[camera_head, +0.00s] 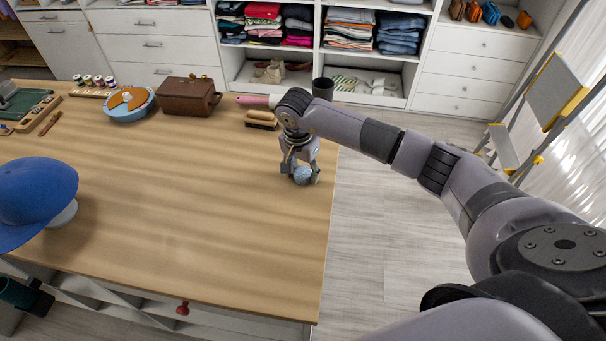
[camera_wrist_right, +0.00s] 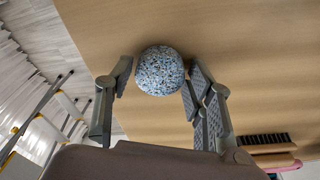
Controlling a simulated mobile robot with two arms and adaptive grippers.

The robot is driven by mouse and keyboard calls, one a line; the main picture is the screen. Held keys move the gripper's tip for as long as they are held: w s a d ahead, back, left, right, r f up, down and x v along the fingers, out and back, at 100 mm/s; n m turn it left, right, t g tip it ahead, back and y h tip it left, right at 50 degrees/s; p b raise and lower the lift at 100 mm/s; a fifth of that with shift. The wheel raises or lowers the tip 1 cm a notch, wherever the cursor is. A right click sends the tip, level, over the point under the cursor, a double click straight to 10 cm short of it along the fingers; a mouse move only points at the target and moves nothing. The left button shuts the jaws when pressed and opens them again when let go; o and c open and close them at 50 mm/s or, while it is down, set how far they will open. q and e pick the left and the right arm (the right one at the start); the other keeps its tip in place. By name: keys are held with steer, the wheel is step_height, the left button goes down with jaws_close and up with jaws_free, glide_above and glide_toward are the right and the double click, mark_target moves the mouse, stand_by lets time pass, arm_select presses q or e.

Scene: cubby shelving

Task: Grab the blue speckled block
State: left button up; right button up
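The blue speckled block (camera_head: 303,175) looks rounded and sits on the wooden table (camera_head: 190,215) near its right edge. My right gripper (camera_head: 301,178) is right above it, fingers pointing down, one on each side. In the right wrist view the block (camera_wrist_right: 160,70) lies between the spread fingertips of my right gripper (camera_wrist_right: 157,82). A gap shows between the block and the left finger; the right finger is very close to it, and I cannot tell if they touch. My left gripper is not in view.
A blue cap (camera_head: 36,196) is at the left. The table around the block is clear. A stepladder (camera_head: 555,90) stands at the right.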

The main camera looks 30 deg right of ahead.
steer(key=c, duration=0.8)
steer(key=shift+r, duration=0.15)
